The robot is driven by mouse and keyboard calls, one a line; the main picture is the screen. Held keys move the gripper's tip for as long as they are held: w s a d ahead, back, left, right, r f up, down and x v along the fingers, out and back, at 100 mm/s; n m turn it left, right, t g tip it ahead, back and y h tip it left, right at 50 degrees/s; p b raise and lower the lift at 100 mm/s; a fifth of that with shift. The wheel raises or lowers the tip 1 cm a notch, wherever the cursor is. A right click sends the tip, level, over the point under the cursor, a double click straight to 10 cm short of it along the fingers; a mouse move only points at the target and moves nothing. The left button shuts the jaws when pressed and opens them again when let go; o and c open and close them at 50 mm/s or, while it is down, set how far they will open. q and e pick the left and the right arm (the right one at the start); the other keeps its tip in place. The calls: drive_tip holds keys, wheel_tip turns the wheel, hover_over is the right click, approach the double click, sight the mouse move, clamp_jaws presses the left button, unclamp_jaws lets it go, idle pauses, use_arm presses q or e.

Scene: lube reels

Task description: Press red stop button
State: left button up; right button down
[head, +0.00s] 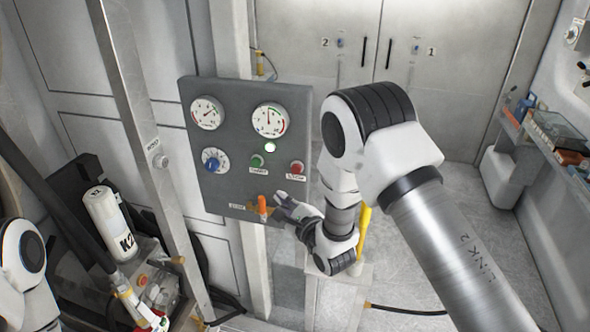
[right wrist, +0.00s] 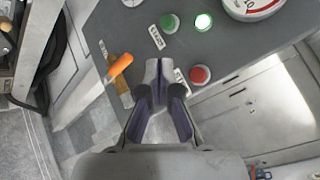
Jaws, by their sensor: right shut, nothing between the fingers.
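The red stop button (head: 297,167) sits at the lower right of a grey control panel (head: 225,187), with a label under it. It also shows in the right wrist view (right wrist: 200,75), just right of my fingertips. My right gripper (head: 279,199) is shut and empty, below the button near the panel's lower right edge. In the right wrist view its fingertips (right wrist: 158,66) meet beside the button's label, and a gap to the red button shows. I cannot tell whether the tips touch the panel.
A green button (head: 257,160), a lit lamp (head: 270,147), a blue knob (head: 211,164) and two gauges share the panel. An orange handle (head: 262,205) hangs at its lower edge, close to my right gripper. A white K2 cylinder (head: 107,220) stands at left.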

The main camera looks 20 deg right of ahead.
sight(296, 169)
drive_tip(key=w+d+b, duration=0.1)
drive_tip(key=w+d, duration=0.4)
drive_tip(key=w, duration=0.2)
idle(0.3)
drive_tip(key=shift+w, duration=0.15)
idle(1.1)
drive_tip(key=shift+w+d+b, duration=0.2)
drive_tip(key=shift+w+b, duration=0.1)
drive_tip(key=shift+b, duration=0.1)
drive_tip(key=shift+w+d, duration=0.3)
drive_tip(key=shift+w, duration=0.05)
idle(0.7)
drive_tip(key=shift+s+a, duration=0.55)
drive_tip(key=shift+s, duration=0.2)
